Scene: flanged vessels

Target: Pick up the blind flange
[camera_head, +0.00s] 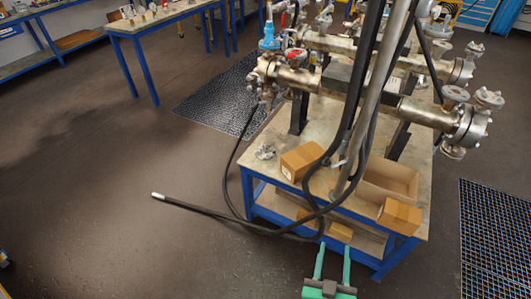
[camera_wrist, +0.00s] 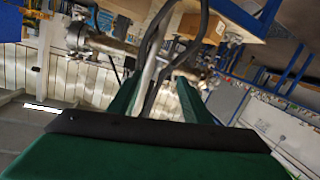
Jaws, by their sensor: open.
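A small grey metal flange (camera_head: 265,151), which looks like the blind flange, lies on the near left part of the blue-framed workbench top (camera_head: 258,168). A small metal piece (camera_wrist: 233,40) at the bench edge in the tilted wrist view may be the same flange. My gripper (camera_head: 333,250) has green fingers that are apart with nothing between them. It is at the bottom of the head view, in front of the bench's near side, to the right of the flange and apart from it. The fingers also show in the wrist view, pointing away toward the bench.
Cardboard boxes (camera_head: 302,160) (camera_head: 399,216) and an open carton (camera_head: 388,180) stand on the bench right of the flange. Flanged steel vessels (camera_head: 330,83) fill its back. Black hoses (camera_head: 362,90) hang down in front and trail onto the floor. Floor at left is clear.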

